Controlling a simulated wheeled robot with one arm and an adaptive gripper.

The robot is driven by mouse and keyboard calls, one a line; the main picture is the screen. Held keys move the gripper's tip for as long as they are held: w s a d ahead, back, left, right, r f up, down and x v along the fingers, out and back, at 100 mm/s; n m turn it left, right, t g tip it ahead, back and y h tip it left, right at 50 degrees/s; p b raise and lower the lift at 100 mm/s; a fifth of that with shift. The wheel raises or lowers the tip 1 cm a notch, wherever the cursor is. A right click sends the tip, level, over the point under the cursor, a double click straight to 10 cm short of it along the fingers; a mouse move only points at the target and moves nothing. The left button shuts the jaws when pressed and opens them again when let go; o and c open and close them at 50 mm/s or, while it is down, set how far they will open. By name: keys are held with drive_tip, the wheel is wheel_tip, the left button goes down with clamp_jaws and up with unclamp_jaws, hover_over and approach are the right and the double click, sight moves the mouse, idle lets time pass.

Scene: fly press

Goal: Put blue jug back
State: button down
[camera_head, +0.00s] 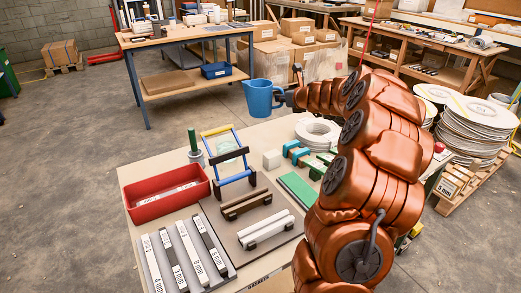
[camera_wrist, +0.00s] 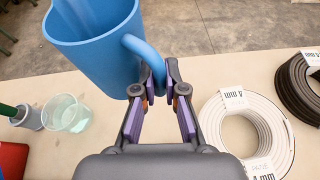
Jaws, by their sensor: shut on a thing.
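The blue jug (camera_head: 259,98) is held up above the back edge of the near table by my gripper (camera_head: 284,96), at the end of my orange arm. In the wrist view the jug (camera_wrist: 95,40) fills the upper left, and its handle is between the fingers of my gripper (camera_wrist: 157,85). The fingers are shut on the handle. The jug looks roughly upright with its mouth open at the top. Its base is hidden in the wrist view.
The near table (camera_head: 140,170) carries a red bin (camera_head: 168,195), a blue-and-yellow frame (camera_head: 229,158), a green-handled tool (camera_head: 193,145) and white coils (camera_head: 317,132). A clear cup (camera_wrist: 66,113) stands below the jug. A workbench (camera_head: 188,85) with a blue crate (camera_head: 216,70) stands behind.

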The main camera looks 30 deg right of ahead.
drive_tip(key=shift+f+b, duration=1.05)
drive_tip(key=shift+f, duration=0.6)
drive_tip(key=shift+f+b, duration=1.6)
drive_tip(key=shift+f, duration=2.95)
drive_tip(key=c, duration=1.2)
unclamp_jaws()
drive_tip(key=shift+f, duration=0.1)
drive_tip(key=shift+c, duration=0.2)
drive_tip(key=p+v, duration=0.1)
drive_tip(key=v, duration=0.9)
drive_tip(key=shift+s+r, duration=0.1)
drive_tip(key=shift+r, duration=0.15)
drive_tip(key=shift+v, duration=0.9)
drive_tip(key=shift+s+a+f, duration=0.1)
drive_tip(key=shift+f, duration=0.05)
